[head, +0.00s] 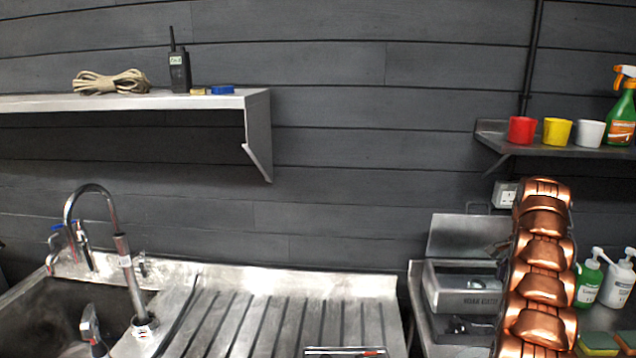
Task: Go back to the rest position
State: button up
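My gripper is not in the head view. Copper-coloured segmented links of my arm rise from the bottom edge at the right, in front of the right-hand counter. They hide part of that counter and of the wall behind. Whether the gripper holds anything cannot be seen.
A sink with a tall tap (133,280) and ribbed drainboard (240,318) fill the lower left. A left shelf (140,101) holds rope (110,82) and a radio (180,71). A right shelf (490,128) holds cups and a spray bottle (622,108). A grey device (464,290) and bottles flank my arm.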

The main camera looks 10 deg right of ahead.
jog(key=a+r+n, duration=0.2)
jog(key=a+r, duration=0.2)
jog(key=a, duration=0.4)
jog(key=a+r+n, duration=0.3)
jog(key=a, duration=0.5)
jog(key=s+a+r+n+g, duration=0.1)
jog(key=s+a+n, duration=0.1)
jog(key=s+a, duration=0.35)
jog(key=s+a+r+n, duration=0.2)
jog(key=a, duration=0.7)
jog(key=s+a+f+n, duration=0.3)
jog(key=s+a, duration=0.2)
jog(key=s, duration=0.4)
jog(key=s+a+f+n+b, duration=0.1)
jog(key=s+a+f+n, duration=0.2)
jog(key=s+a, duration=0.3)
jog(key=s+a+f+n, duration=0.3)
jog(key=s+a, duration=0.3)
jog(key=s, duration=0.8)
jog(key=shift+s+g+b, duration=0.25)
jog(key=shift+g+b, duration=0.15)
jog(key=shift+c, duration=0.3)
